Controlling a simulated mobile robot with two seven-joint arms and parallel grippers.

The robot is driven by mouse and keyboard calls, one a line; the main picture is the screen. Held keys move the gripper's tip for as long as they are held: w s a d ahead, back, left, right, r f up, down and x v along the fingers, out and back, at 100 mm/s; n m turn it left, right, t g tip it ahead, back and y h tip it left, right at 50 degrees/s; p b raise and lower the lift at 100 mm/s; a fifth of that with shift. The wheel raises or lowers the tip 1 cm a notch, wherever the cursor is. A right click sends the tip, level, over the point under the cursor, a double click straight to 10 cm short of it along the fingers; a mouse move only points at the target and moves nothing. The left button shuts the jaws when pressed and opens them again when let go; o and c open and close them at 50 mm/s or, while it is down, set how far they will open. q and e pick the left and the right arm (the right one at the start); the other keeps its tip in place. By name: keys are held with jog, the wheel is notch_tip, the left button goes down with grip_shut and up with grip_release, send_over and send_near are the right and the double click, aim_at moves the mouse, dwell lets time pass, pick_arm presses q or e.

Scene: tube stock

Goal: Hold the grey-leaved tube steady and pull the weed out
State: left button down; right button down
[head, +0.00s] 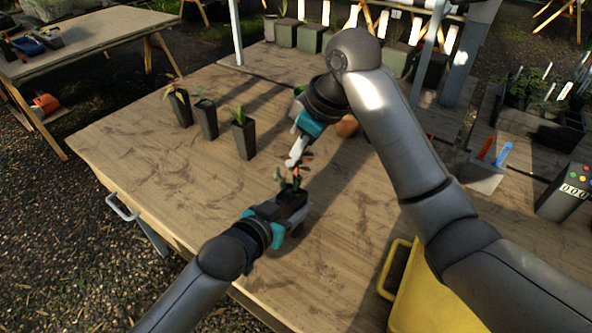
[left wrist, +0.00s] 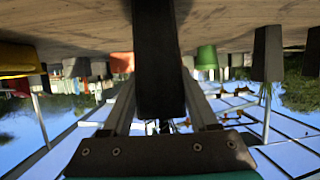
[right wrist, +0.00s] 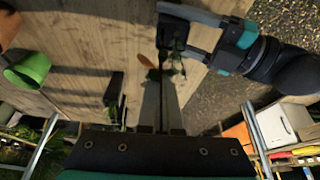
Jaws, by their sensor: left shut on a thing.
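A dark tube (head: 291,199) with a small leafy plant (head: 292,178) stands near the front of the wooden table. My left gripper (head: 284,212) is shut around this tube, low down. In the left wrist view the dark tube (left wrist: 158,60) fills the gap between the fingers. My right gripper (head: 296,160) points down from above, its pale fingertips at the plant's upper leaves. In the right wrist view its fingers (right wrist: 160,100) are close together, with the plant (right wrist: 174,65) just beyond. I cannot tell if they grip a stem, nor separate weed from grey leaves.
Several other potted tubes stand to the back left, including one with green leaves (head: 243,136). A yellow container (head: 440,295) is at the front right. A grey box with orange and blue tags (head: 480,178) and a counter box (head: 560,192) stand right.

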notch_tip(320, 180, up, 5)
jog(key=shift+r, duration=0.1)
pick_arm(q)
jog(key=shift+c, duration=0.4)
grip_release()
jog(key=shift+s, duration=0.1)
